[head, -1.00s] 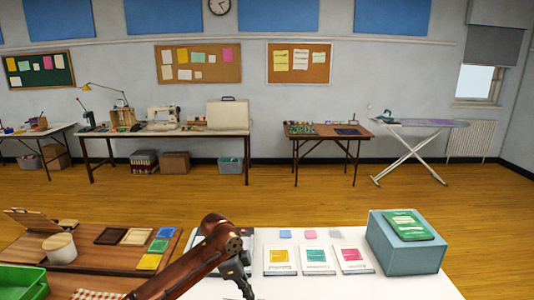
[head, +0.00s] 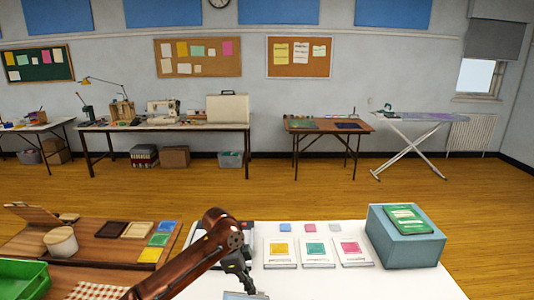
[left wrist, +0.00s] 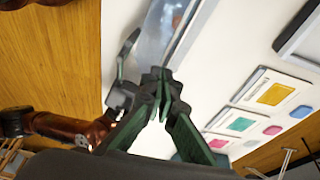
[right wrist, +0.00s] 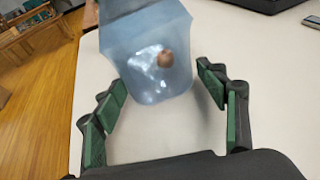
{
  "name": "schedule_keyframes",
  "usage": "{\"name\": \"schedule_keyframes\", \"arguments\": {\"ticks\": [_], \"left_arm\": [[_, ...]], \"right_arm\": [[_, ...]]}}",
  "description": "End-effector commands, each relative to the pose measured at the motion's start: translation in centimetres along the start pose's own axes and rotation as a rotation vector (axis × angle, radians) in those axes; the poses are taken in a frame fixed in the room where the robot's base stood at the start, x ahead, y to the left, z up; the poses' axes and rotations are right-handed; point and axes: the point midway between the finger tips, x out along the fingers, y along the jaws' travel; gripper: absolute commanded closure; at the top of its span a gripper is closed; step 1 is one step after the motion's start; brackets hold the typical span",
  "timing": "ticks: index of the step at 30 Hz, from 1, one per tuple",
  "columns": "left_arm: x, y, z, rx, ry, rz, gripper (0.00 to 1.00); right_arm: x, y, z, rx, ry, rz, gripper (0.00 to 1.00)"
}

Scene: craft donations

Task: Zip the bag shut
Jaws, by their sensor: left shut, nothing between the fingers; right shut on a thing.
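A translucent blue-grey bag (right wrist: 148,75) with a small brown round thing (right wrist: 165,59) in or on it lies between my right gripper's fingers (right wrist: 164,82) in the right wrist view. I cannot make out the zip's slider.
The white table (head: 330,284) carries several cards and small coloured packs to the right of my left arm. A blue-grey box (head: 405,248) with a green packet (head: 408,219) on top stands at the right. A wooden table (head: 105,258) with a green tray (head: 22,280) is at the left.

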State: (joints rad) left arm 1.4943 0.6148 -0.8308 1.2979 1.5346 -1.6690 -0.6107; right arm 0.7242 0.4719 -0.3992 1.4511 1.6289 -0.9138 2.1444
Motion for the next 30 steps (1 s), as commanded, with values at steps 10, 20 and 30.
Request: {"name": "schedule_keyframes", "arguments": {"ticks": [10,20,30], "left_arm": [[0.1,0.0,-0.5,0.000,0.000,0.000,1.00],[-1.4,-0.1,-0.8,0.001,0.001,-0.002,1.00],[-3.9,-0.1,-1.1,0.000,0.001,-0.001,1.00]], "right_arm": [[0.0,0.0,0.0,0.000,0.000,0.000,0.47],[0.0,0.0,0.0,0.000,0.000,0.000,0.47],[0.0,0.0,0.0,0.000,0.000,0.000,0.47]]}}
